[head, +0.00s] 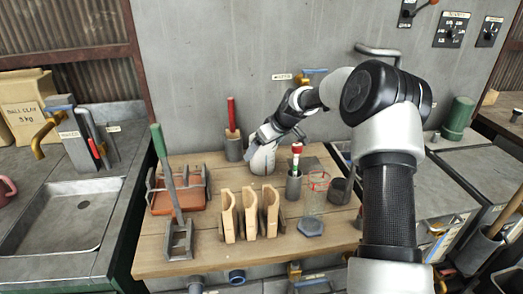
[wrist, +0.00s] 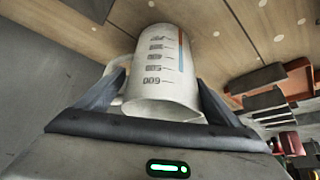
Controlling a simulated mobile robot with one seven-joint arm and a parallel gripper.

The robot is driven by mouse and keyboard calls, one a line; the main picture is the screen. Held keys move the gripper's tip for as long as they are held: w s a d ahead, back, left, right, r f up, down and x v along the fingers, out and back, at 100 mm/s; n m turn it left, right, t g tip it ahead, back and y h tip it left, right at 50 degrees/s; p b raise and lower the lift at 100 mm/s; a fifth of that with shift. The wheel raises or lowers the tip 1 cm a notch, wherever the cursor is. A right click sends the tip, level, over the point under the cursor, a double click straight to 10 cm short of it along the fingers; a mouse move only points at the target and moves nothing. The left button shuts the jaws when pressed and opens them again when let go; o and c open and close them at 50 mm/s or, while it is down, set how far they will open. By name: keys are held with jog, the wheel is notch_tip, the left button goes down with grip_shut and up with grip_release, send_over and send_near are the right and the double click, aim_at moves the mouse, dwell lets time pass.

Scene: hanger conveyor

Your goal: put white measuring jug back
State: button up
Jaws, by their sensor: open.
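The white measuring jug (head: 263,160) stands at the back middle of the wooden table, partly hidden by my gripper (head: 262,136). In the wrist view the jug (wrist: 162,75) shows grey volume marks and an orange-and-blue stripe. Its rim is towards my gripper, and its handle is at the left. My gripper (wrist: 158,98) is open, with one finger on each side of the jug near the rim. I cannot tell whether either finger touches it.
On the wooden table (head: 165,256) a grey holder with a red-topped item (head: 294,172) stands just right of the jug. Upright wooden holders (head: 249,212) are in front, an orange tray (head: 178,198) is left, and a dark cup (head: 340,191) is right. The wall is close behind.

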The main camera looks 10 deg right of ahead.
jog(key=v, duration=1.1)
